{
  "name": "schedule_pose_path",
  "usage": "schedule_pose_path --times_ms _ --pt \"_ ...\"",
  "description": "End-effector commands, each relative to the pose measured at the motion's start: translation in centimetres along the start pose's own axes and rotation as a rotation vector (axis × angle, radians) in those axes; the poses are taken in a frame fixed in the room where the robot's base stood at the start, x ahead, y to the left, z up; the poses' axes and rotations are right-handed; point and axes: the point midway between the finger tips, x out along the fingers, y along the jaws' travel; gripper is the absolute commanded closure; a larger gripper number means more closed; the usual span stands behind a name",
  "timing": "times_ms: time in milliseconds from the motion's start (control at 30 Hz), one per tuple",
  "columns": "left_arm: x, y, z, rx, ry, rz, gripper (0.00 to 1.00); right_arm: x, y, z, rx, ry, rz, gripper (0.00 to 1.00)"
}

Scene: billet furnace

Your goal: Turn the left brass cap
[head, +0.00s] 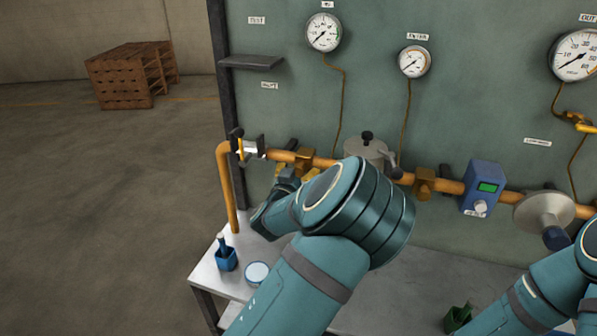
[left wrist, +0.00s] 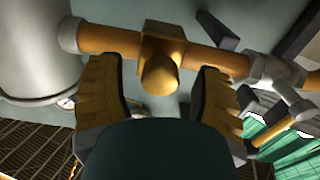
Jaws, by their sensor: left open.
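An orange-brown pipe (head: 275,154) runs along the green panel. The left brass fitting (head: 305,156) sits on it, left of the grey lidded vessel. In the left wrist view the rounded brass cap (left wrist: 158,76) sticks out from its brass block (left wrist: 163,38). My left gripper (left wrist: 162,88) is open, with one yellow-padded finger on each side of the cap. In the head view my left gripper (head: 298,178) is just below the fitting, partly hidden by my arm. The cap cannot be made out there. My right gripper is out of view.
The grey vessel (head: 366,150) and a second brass fitting (head: 424,184) stand right of the left one. A grey valve (head: 247,148) is to its left. A blue holder (head: 226,260) and round dish (head: 257,273) occupy the bench's left end. A blue meter (head: 481,187) is farther right.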

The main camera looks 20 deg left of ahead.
Motion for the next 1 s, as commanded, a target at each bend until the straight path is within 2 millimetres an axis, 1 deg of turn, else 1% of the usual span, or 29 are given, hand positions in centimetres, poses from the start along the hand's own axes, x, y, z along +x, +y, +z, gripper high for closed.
schedule_pose_path --times_ms 200,233,267,300,367,400,767,1000 --pt "0.0 0.0 0.0 0.0 0.0 0.0 0.34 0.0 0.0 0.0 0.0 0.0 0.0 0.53" --pt "0.0 0.0 0.0 0.0 0.0 0.0 0.39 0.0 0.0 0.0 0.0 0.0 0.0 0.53" --pt "0.0 0.0 0.0 0.0 0.0 0.0 0.5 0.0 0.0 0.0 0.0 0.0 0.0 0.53" --pt "0.0 0.0 0.0 0.0 0.0 0.0 0.64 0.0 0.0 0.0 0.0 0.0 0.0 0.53" --pt "0.0 0.0 0.0 0.0 0.0 0.0 0.85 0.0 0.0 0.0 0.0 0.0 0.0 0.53" --pt "0.0 0.0 0.0 0.0 0.0 0.0 0.99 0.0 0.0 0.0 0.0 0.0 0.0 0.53" --pt "0.0 -0.1 0.0 0.012 0.003 0.0 1.0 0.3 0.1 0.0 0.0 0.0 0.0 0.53" --pt "0.0 -0.1 0.0 0.086 0.007 -0.002 1.0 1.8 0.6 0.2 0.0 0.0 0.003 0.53"
